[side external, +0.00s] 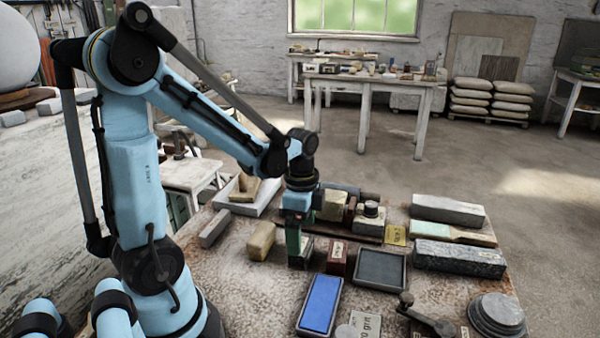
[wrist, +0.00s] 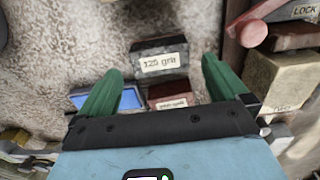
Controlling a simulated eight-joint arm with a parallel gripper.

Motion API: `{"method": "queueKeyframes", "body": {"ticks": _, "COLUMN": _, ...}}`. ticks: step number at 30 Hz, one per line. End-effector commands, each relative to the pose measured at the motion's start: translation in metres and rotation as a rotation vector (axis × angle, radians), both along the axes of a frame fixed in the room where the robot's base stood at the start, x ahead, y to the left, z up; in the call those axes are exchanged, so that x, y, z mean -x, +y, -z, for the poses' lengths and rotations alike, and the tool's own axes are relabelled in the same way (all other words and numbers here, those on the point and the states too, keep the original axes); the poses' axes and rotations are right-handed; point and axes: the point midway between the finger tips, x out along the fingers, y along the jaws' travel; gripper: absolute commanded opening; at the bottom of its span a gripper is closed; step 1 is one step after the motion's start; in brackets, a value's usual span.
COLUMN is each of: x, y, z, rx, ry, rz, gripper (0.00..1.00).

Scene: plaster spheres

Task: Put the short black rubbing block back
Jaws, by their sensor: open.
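A short black block (wrist: 160,60) with a pale "125 grit" label lies between and slightly beyond my green fingertips in the wrist view. In the side view it is mostly hidden behind my gripper (side external: 297,255), which points straight down at it. My gripper is open, with a finger to either side of the block; I cannot tell whether they touch it. A dark red labelled block (side external: 338,258) stands just right of it in the side view; it also shows in the wrist view (wrist: 168,103).
A blue stone (side external: 320,303) and a dark framed slab (side external: 380,268) lie nearby. A tan block (side external: 262,240) stands to the left. Behind are a long dark bar, blocks and a lidded jar (side external: 371,210). Long grey stones (side external: 460,258) lie right. Bare tabletop (side external: 250,290) shows front left.

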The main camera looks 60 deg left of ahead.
Motion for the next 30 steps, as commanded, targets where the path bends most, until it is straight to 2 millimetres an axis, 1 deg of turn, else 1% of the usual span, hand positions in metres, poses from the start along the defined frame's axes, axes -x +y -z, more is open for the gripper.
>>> {"method": "queueKeyframes", "body": {"ticks": 1, "x": 0.001, "y": 0.0, "z": -0.007, "rx": 0.0, "ry": 0.0, "rz": 0.0, "gripper": 1.0}}
{"method": "queueKeyframes", "body": {"ticks": 6, "x": 0.0, "y": 0.0, "z": -0.031, "rx": 0.0, "ry": 0.0, "rz": 0.0, "gripper": 1.0}}
{"method": "queueKeyframes", "body": {"ticks": 12, "x": 0.0, "y": 0.0, "z": -0.055, "rx": 0.0, "ry": 0.0, "rz": 0.0, "gripper": 1.0}}
{"method": "queueKeyframes", "body": {"ticks": 16, "x": 0.0, "y": 0.0, "z": -0.066, "rx": 0.0, "ry": 0.0, "rz": 0.0, "gripper": 1.0}}
{"method": "queueKeyframes", "body": {"ticks": 21, "x": 0.0, "y": -0.002, "z": -0.072, "rx": -0.004, "ry": -0.011, "rz": -0.011, "gripper": 1.0}}
{"method": "queueKeyframes", "body": {"ticks": 23, "x": 0.0, "y": -0.006, "z": -0.074, "rx": -0.01, "ry": -0.032, "rz": -0.039, "gripper": 1.0}}
{"method": "queueKeyframes", "body": {"ticks": 26, "x": 0.0, "y": -0.021, "z": -0.076, "rx": -0.025, "ry": -0.111, "rz": -0.133, "gripper": 1.0}}
{"method": "queueKeyframes", "body": {"ticks": 30, "x": 0.0, "y": -0.049, "z": -0.079, "rx": -0.007, "ry": -0.282, "rz": -0.337, "gripper": 1.0}}
